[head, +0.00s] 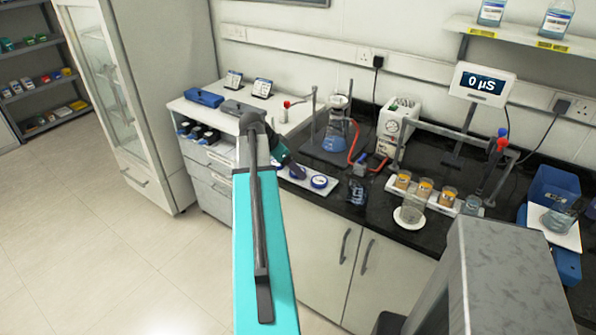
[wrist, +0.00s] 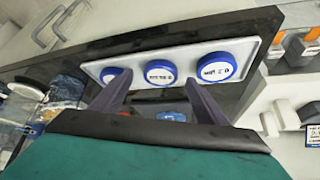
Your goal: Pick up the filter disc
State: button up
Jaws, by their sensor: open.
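Three blue-rimmed filter discs with white labelled faces sit in a row on a white tray (wrist: 259,46). In the wrist view they are the left disc (wrist: 108,76), the middle disc (wrist: 160,73) and the right disc (wrist: 217,67). Their label text is too small to read surely. My gripper (wrist: 157,80) is open and empty, its fingers pointing at the tray. The middle disc shows between the fingertips; the left finger partly covers the left disc. In the head view my gripper hides part of the tray (head: 333,191); one disc (head: 319,182) shows clearly beside it.
The tray lies on the black counter near its front edge. A white drawer cabinet (head: 207,152) stands left. The floor (head: 90,235) is clear.

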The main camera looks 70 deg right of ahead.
jog(key=shift+s+d+f, duration=0.2)
jog(key=shift+d+f, duration=0.1)
jog(key=shift+f, duration=0.3)
jog(key=c, duration=1.1)
